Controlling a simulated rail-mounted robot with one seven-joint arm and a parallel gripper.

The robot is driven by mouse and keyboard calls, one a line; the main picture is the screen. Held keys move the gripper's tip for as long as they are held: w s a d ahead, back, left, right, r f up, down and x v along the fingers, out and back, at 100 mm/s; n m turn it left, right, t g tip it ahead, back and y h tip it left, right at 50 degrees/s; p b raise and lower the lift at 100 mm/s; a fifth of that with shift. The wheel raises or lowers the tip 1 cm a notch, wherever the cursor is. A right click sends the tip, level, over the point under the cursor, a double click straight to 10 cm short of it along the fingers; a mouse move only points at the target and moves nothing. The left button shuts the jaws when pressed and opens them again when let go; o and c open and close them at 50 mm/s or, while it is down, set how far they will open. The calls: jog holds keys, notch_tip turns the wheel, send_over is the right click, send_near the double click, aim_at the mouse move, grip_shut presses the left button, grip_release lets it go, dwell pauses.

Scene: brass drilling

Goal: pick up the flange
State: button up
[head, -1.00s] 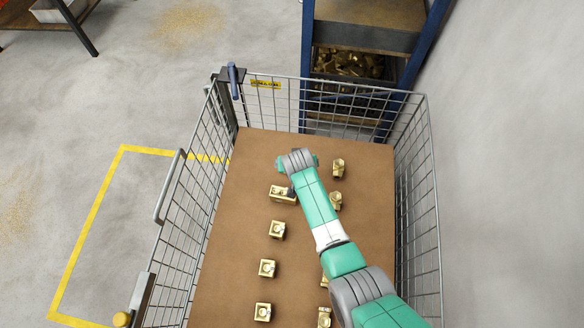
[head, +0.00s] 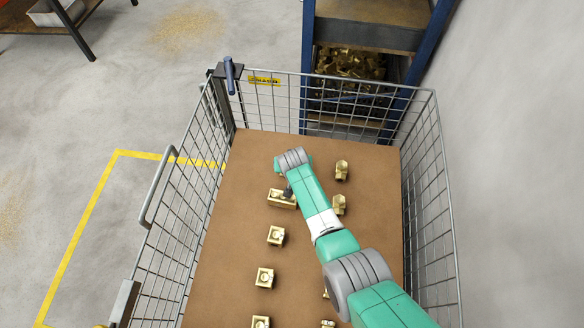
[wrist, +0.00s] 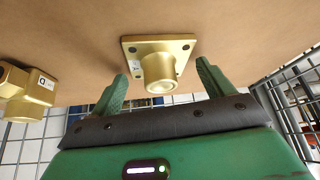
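The flange (wrist: 158,62) is a brass square plate with holes at its corners, a round hollow boss and a small white label. In the wrist view it lies against the brown board, between and just beyond my gripper's two green fingers. My gripper (wrist: 162,78) is open, with a gap on each side of the boss. In the head view my gripper (head: 287,190) is mostly hidden by my wrist. It is over the far middle of the board, beside a brass piece (head: 281,198); I cannot tell whether that piece is the flange.
A labelled brass fitting (wrist: 27,92) is left of the flange. Other brass pieces stand in rows, including a block (head: 276,235) and a fitting (head: 341,170). Wire mesh walls (head: 428,180) enclose the board (head: 240,165). A blue-framed rack (head: 308,60) stands beyond.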

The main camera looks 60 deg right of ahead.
jog(key=c, duration=1.1)
jog(key=shift+r, duration=0.3)
jog(key=shift+c, duration=0.7)
notch_tip(320, 180, up, 10)
jog(key=p, duration=0.6)
jog(key=shift+f, duration=0.25)
grip_shut()
